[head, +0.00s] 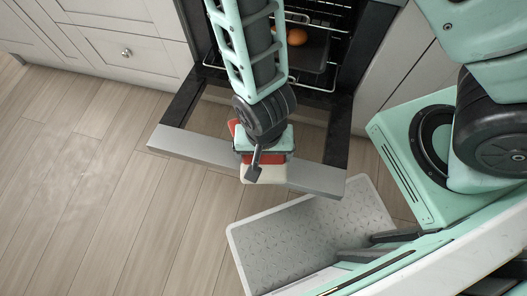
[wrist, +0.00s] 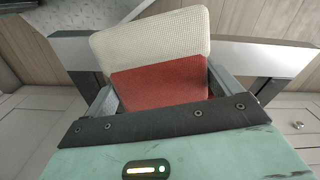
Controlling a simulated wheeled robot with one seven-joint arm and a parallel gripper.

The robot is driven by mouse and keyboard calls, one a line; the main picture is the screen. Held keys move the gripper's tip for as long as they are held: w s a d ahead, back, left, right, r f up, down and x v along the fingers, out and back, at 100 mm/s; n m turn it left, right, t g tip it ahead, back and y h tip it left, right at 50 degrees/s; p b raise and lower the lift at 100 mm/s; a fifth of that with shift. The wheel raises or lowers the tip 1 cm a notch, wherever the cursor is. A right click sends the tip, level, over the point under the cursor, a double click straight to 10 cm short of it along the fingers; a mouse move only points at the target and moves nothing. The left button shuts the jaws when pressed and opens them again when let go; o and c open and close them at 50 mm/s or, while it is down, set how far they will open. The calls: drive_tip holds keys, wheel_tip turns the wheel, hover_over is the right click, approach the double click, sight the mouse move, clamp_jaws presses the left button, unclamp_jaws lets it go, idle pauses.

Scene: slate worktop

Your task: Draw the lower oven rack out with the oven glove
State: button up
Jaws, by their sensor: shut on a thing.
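My gripper (head: 262,163) is shut on the oven glove, above the open oven door and pointing away from the oven. The glove has a red part and a cream part (head: 262,176); it fills the space between my fingers in the wrist view (wrist: 150,50). The oven door (head: 200,147) is folded down flat. Wire racks show inside the oven cavity. A lower rack (head: 318,86) sits near the opening, partly hidden by my arm. A round orange-brown item (head: 297,37) sits inside, above that rack.
Pale drawers and cabinets (head: 110,48) flank the oven. The floor to the left (head: 80,190) is clear.

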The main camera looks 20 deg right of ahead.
drive_tip(key=shift+w+r, duration=0.1)
drive_tip(key=shift+r, duration=0.3)
drive_tip(key=s+a+r+p, duration=0.4)
drive_tip(key=s+a+p, duration=0.1)
drive_tip(key=s+p, duration=0.2)
drive_tip(key=shift+s+a, duration=0.4)
drive_tip(key=shift+s, duration=0.15)
